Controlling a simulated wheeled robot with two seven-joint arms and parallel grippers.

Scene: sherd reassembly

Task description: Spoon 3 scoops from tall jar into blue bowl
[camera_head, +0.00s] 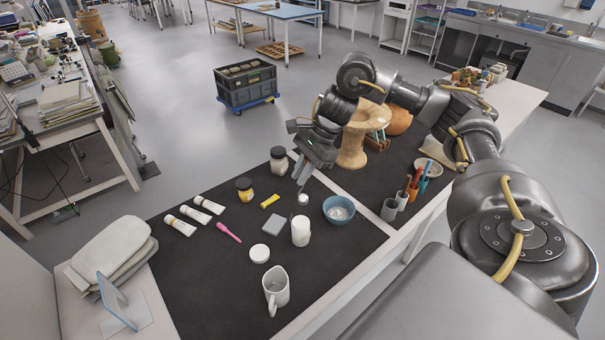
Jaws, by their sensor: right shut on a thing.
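My right gripper (304,174) points down above the middle of the dark mat. It is shut on a spoon (302,187), whose thin dark handle slants down from the fingers. A small white shape (303,199) shows at its lower end; I cannot tell if it is the spoon's load or a separate thing. The white tall jar (300,233) stands upright below and nearer me. The blue bowl (335,218) stands to the jar's right, with pale stuff inside. My left gripper is out of view.
A dark-lidded jar (279,160) is behind. A cup of tools (389,210) is at right. The front-left mat is bare.

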